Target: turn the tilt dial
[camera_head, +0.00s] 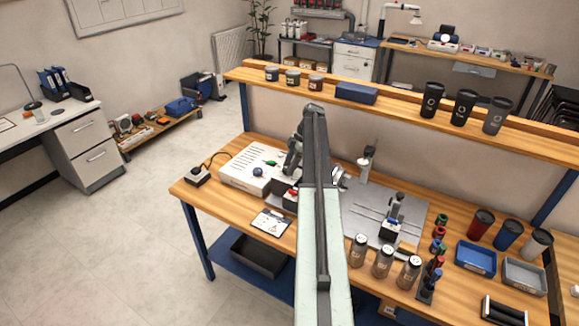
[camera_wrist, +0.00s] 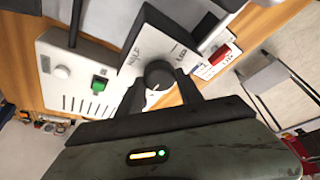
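The tilt dial (camera_wrist: 159,75) is a dark round knob with a white pointer mark. It sits on a pale panel (camera_wrist: 140,48) with dark lettering; one word looks like "HALF" and another like "UP". My gripper (camera_wrist: 161,79) has one finger on each side of the dial, with the tips very close to its rim. I cannot tell whether the fingers touch it. In the head view my gripper (camera_head: 292,165) is beside the white control box (camera_head: 240,172), and my arm hides much of that area. The dial cannot be made out there.
A green switch (camera_wrist: 99,84) and a red part (camera_wrist: 220,54) lie near the dial. A grey plate (camera_head: 412,222) with a small stand is right of my arm. Metal canisters (camera_head: 383,260) stand at the front. A shelf (camera_head: 400,105) with cups runs behind.

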